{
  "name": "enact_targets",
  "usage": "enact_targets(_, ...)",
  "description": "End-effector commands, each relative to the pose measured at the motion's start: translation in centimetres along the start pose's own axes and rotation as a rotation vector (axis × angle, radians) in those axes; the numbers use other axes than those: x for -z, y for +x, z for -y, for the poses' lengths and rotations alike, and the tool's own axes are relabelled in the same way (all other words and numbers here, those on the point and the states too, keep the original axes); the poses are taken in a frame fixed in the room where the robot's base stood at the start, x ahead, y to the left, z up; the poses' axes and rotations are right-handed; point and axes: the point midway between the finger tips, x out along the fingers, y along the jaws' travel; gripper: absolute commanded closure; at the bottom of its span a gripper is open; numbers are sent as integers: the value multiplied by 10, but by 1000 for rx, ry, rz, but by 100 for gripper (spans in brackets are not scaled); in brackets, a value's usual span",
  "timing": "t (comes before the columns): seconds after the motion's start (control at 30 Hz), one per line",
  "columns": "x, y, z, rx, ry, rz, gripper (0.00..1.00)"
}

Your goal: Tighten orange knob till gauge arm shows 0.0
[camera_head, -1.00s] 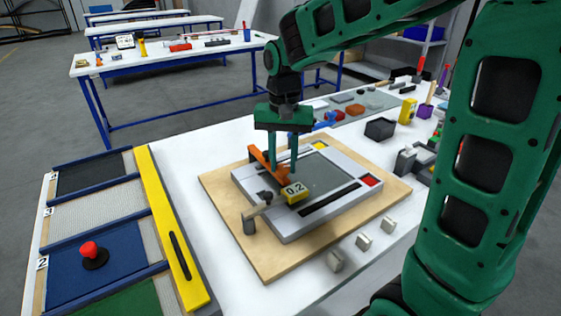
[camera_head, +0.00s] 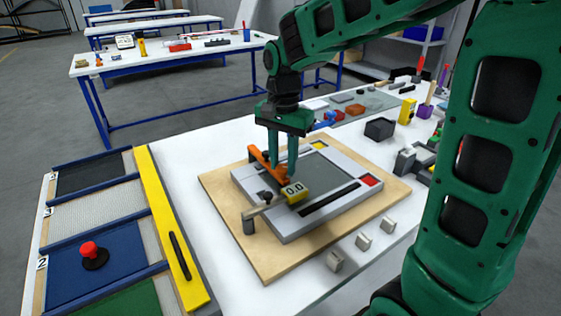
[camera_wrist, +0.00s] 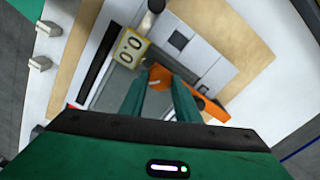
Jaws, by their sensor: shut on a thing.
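The yellow gauge (camera_head: 295,191) reads 0.0 and sits on an arm above the front left of the grey device (camera_head: 318,220). In the wrist view the gauge (camera_wrist: 130,47) also shows two zeros. My gripper (camera_head: 283,178) points down over the device, just behind the gauge. In the wrist view its green fingers are shut on the orange knob (camera_wrist: 158,77), which shows between and beyond the fingertips. An orange clamp bar (camera_head: 260,160) runs along the device's left side, partly behind my fingers.
The device rests on a wooden board (camera_head: 225,195) on a white table. Several small grey blocks (camera_head: 363,241) stand along its right front edge. A yellow bar (camera_head: 172,230) and a red button (camera_head: 90,249) lie left. Parts and tools crowd the table's far right.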

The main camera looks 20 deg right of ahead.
Motion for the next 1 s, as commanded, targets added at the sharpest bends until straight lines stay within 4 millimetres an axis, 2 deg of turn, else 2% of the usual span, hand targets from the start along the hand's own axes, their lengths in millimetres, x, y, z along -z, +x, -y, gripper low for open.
enact_targets(0.2,1,-1,2,5,-1,-3,93)
enact_targets(0.23,1,-1,2,5,-1,-3,64)
enact_targets(0.3,0,-1,1,4,-2,-2,52)
enact_targets(0.67,0,-5,1,3,-2,-1,52)
enact_targets(0.77,1,-16,2,4,-2,-2,52)
enact_targets(1.0,1,-60,2,6,-2,-3,52)
